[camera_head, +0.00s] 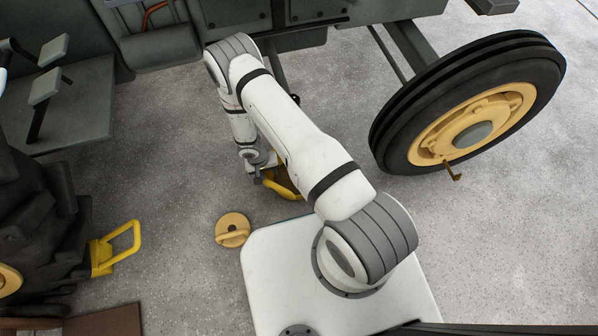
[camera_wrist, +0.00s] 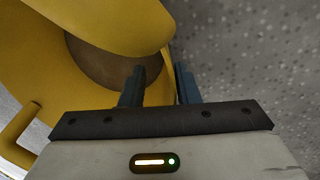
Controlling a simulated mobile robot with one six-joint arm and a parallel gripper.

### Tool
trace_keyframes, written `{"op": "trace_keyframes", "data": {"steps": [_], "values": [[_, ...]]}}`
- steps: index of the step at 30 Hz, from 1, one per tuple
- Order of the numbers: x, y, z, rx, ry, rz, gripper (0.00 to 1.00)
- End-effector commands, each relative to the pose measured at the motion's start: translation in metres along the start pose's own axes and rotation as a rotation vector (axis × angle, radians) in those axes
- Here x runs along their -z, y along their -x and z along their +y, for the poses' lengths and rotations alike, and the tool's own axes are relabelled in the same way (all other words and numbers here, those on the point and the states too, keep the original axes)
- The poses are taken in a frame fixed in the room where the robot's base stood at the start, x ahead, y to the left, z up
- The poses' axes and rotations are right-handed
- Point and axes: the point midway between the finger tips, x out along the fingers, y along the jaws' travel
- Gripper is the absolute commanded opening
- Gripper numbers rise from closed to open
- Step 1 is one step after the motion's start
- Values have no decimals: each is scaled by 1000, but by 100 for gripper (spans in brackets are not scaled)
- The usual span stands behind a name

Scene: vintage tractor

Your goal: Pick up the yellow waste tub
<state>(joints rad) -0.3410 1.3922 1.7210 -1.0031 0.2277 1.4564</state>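The yellow waste tub (camera_head: 284,186) stands on the floor near the middle of the head view, largely hidden by my arm. In the wrist view the tub (camera_wrist: 38,75) fills the upper left, with a brown inside and a curved yellow handle or lip crossing the top. My gripper (camera_wrist: 160,85) is at its right edge, fingers apart. The left finger overlaps the brown inside and the right finger is over the floor just outside. The rim lies between them; firm contact does not show. In the head view my gripper is mostly hidden behind the arm.
A round tan piece (camera_head: 233,230) lies on the floor beside my white base. A yellow bracket (camera_head: 116,248) stands by a dark tyre at left. The tractor body (camera_head: 200,45) is behind the arm, and a large wheel (camera_head: 470,105) is at right. Open floor lies at centre left.

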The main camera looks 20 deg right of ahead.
Motion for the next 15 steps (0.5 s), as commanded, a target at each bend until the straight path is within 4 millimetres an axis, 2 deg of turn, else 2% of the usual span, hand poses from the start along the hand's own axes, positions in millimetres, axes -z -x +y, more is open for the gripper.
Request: {"op": "trace_keyframes", "data": {"steps": [1,4,12,15], "values": [[0,-15,-2,0,0,-1,29],[0,-27,-2,0,0,-1,29],[0,-28,-2,0,0,1,29],[0,-28,-2,0,1,1,21]]}}
